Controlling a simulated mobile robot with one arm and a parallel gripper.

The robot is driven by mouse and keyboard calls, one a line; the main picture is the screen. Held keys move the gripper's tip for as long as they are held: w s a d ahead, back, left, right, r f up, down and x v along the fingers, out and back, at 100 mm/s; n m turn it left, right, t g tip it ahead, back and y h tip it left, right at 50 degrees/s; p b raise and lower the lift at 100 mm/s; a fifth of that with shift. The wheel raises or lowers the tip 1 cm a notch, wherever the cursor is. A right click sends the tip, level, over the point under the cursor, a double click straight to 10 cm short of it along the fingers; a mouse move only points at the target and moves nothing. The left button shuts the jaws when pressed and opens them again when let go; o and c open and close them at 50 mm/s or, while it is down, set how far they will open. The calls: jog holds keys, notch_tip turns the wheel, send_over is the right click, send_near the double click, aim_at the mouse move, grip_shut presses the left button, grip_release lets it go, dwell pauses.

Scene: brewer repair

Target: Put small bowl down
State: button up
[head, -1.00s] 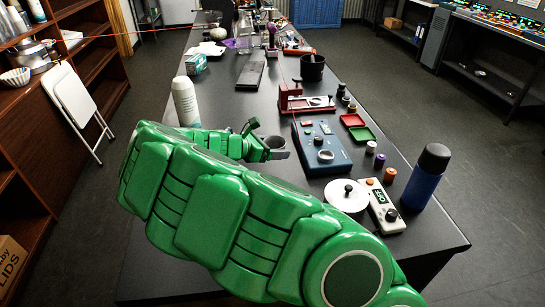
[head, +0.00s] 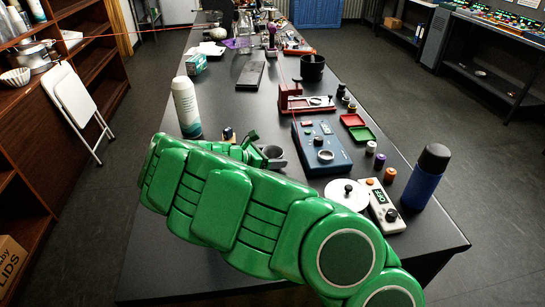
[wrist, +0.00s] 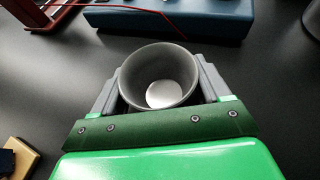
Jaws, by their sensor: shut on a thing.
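The small bowl (wrist: 159,76) is a grey round cup with a pale inside bottom. In the wrist view it sits upright between the two grey fingers of my gripper (wrist: 158,85), which is shut on it. In the head view my gripper (head: 272,158) holds the bowl (head: 272,152) over or on the dark table (head: 228,109), left of the blue device. I cannot tell whether the bowl touches the table top.
The blue device (head: 321,147) is just right of the bowl. A white bottle (head: 186,108) stands left. A white disc (head: 346,194), a white meter (head: 381,205) and a dark blue flask (head: 427,178) stand at the front right. A red stand (head: 296,103) is behind. Bare table lies between bottle and stand.

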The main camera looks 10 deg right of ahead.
jog(key=shift+f, duration=0.1)
jog(key=o, duration=1.1)
jog(key=shift+s+a+r, duration=0.1)
jog(key=shift+a+r, duration=0.1)
jog(key=shift+a, duration=0.1)
jog(key=shift+s+a+r, duration=0.25)
jog(key=shift+a+r, duration=0.25)
jog(key=shift+a, duration=0.05)
jog(key=shift+s+a+r, duration=0.2)
jog(key=shift+a+r, duration=0.25)
jog(key=shift+a, duration=0.05)
jog(key=shift+r, duration=3)
